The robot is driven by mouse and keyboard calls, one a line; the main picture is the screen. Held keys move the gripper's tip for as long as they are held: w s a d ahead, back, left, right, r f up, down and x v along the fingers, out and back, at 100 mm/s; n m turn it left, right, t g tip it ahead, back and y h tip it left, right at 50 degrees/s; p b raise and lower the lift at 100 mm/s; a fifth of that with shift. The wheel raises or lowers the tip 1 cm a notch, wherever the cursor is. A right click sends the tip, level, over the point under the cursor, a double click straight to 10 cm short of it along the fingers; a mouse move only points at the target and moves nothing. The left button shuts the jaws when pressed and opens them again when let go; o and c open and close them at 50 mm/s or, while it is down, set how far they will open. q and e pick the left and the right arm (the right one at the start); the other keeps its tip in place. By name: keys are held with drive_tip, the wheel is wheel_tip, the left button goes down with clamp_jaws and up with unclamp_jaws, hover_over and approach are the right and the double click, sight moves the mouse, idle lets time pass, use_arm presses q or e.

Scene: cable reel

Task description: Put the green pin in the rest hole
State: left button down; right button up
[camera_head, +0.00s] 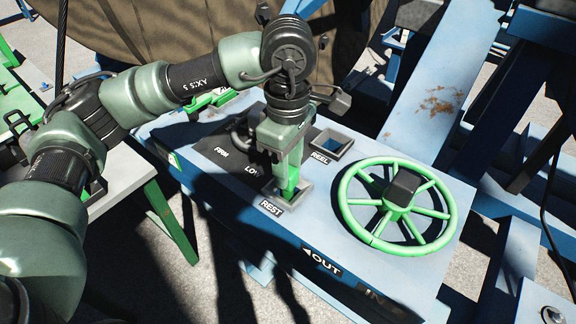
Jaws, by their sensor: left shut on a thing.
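My left gripper (288,148) points down over the blue panel and is shut on the green pin (290,176). The pin hangs upright, its upper part hidden by the gripper. Its lower end shows within the outline of the square rest hole (305,187), by the REST label. I cannot tell how deep the tip is, or whether it touches the rim. My right gripper is not in view.
An open square hole marked REEL (332,144) lies behind and right of the pin. A green handwheel (397,206) stands close on the right. A large brown reel (190,45) fills the back. A green-legged table (135,175) is at left.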

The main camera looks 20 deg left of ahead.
use_arm(q)
drive_tip(key=shift+b, duration=0.4)
idle(0.5)
drive_tip(key=c, duration=0.9)
unclamp_jaws()
wheel_tip(320, 180, up, 7)
drive_tip(key=shift+d+f+b, duration=0.1)
drive_tip(key=shift+b, duration=0.7)
drive_tip(key=shift+r, duration=0.55)
